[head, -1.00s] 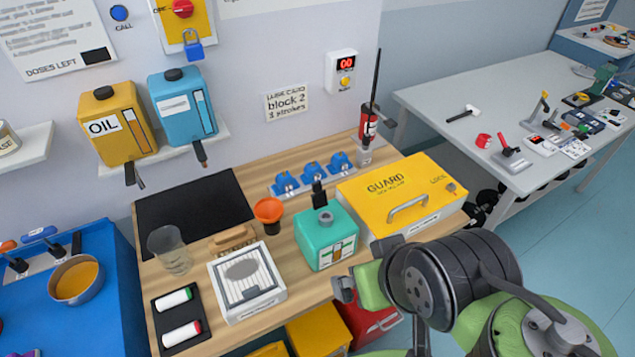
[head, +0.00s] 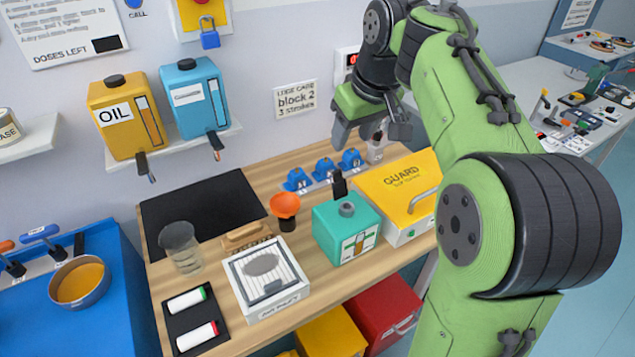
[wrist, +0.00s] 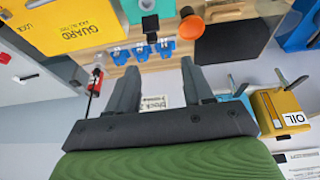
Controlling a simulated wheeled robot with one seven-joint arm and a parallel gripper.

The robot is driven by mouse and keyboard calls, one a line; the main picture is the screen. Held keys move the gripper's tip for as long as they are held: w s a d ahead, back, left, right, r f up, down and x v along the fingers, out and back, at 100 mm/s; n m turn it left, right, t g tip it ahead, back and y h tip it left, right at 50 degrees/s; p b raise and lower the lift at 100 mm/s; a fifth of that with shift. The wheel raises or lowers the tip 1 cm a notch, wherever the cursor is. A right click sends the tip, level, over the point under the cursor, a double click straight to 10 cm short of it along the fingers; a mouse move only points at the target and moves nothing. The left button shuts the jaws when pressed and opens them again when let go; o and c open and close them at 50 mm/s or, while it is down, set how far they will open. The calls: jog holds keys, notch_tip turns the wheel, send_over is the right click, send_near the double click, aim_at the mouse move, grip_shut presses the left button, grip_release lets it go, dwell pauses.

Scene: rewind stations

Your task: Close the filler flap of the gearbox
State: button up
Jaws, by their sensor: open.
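The gearbox (head: 345,236) is a teal box on the wooden bench, with a round grey filler port on top. A black upright piece (head: 339,186) stands at the back of its top beside the port; it looks like the filler flap, raised. Part of the gearbox (wrist: 145,8) shows at the top edge of the wrist view. My gripper (head: 371,128) is open and empty, above and behind the gearbox near the wall. Its spread fingers also show in the wrist view (wrist: 159,66), with nothing between them.
The yellow guard box (head: 398,190) stands right of the gearbox, partly behind my arm. A white framed tray (head: 266,278) is front left. Oil (head: 125,115) and blue (head: 195,97) bottles sit on a wall shelf.

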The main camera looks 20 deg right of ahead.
aim_at(338, 172)
jog(key=b+x, duration=0.2)
jog(key=x, duration=0.3)
jog(key=w+d+b+x, duration=0.1)
jog(key=b+x, duration=0.1)
jog(key=x, duration=0.4)
jog(key=b+x, duration=0.2)
jog(key=x, duration=0.3)
jog(key=shift+w+d+f, duration=0.1)
jog(key=shift+w+d, duration=0.25)
jog(key=shift+w, duration=0.2)
grip_shut()
